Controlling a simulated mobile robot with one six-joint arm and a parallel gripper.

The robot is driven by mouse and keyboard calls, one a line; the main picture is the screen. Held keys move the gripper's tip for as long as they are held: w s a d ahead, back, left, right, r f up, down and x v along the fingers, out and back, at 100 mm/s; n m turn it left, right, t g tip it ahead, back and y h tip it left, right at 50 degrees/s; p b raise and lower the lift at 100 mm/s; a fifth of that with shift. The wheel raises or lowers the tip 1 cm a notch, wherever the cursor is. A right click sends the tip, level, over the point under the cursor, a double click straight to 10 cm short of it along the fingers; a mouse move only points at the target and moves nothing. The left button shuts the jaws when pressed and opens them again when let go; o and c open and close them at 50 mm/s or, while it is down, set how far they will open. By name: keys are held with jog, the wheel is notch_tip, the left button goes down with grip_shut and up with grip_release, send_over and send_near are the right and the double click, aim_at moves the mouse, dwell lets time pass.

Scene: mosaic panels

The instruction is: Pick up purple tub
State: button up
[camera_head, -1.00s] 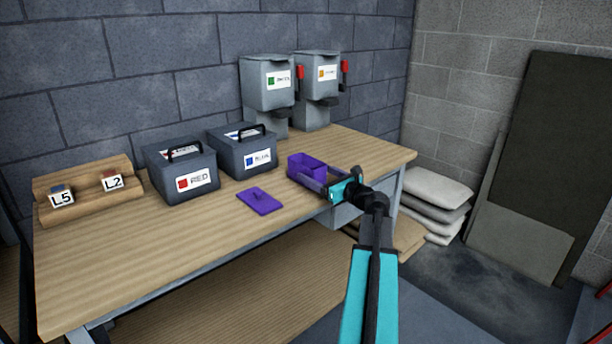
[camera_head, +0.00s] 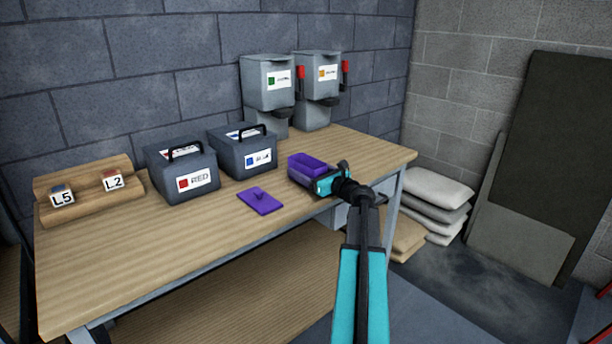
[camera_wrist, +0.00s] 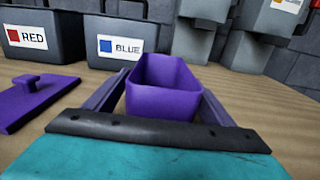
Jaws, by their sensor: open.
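The purple tub (camera_head: 311,165) stands upright and uncovered on the wooden workbench. In the wrist view the tub (camera_wrist: 162,90) is straight ahead, between my two fingers. My gripper (camera_head: 312,178) is open around it, with one finger on each side; a gap shows beside the tub on both sides. The gripper (camera_wrist: 160,100) is low, close to the bench top. The tub's lower near part is partly hidden by my gripper. The purple lid (camera_head: 261,201) with a knob lies flat on the bench to the left of the tub.
A box marked RED (camera_head: 184,178) and a box marked BLUE (camera_head: 243,152) stand left of and behind the tub. Two grey dispensers (camera_head: 268,85) stand at the wall. A wooden rack (camera_head: 85,190) with L5 and L2 tags is at the left. The bench front (camera_head: 150,250) is clear.

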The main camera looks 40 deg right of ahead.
jog(key=c, duration=1.2)
jog(key=shift+o, duration=0.2)
jog(key=shift+r, duration=0.1)
jog(key=shift+r, duration=1.7)
jog(key=s+a+b, duration=0.1)
jog(key=s+a, duration=0.2)
jog(key=s, duration=0.4)
jog(key=s+a+r+b, duration=0.1)
jog(key=s+a, duration=0.3)
jog(key=s, duration=0.3)
jog(key=shift+s+r, duration=0.15)
jog(key=shift+s, duration=0.05)
